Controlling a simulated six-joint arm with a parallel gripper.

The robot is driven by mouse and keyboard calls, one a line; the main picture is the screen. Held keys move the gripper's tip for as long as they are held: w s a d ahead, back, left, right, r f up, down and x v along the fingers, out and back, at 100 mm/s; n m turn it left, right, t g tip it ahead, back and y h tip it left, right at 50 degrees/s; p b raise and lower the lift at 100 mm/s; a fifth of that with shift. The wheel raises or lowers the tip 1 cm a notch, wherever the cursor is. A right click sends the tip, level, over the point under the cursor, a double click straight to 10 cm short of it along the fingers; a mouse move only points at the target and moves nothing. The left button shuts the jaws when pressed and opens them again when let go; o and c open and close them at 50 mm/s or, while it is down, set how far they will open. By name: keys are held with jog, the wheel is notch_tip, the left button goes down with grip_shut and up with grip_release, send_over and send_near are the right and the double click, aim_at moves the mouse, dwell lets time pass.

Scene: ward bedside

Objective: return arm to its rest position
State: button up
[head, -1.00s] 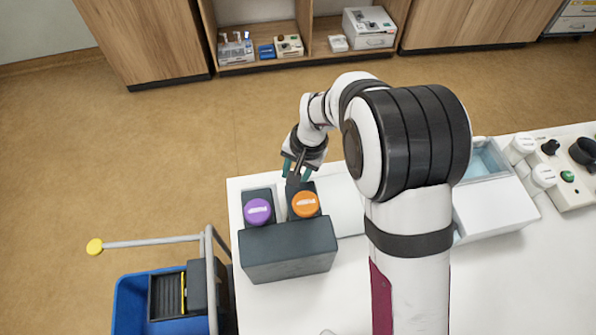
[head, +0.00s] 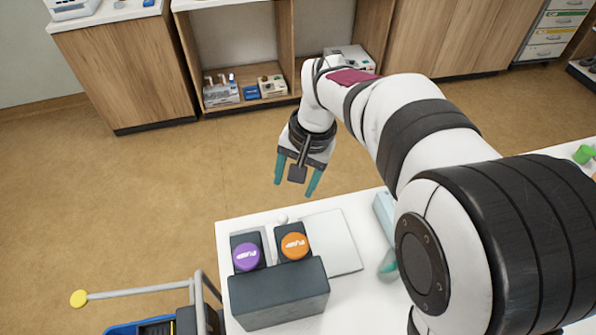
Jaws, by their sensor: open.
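My gripper (head: 296,188) is open and empty, with its two teal fingers spread apart and pointing down. In the picture it appears above the far edge of the white table (head: 345,302), apart from everything on it. My white and black arm reaches in from the right and hides much of the table's right side.
A dark grey holder (head: 279,293) stands at the table's left end, with a purple-capped item (head: 247,257) and an orange-capped item (head: 294,246). A white panel (head: 331,243) lies beside it. A cart handle (head: 140,292) stands at lower left. Wooden cabinets (head: 130,75) line the back.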

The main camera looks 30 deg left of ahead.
jog(key=shift+d+r, duration=0.1)
jog(key=shift+r, duration=0.55)
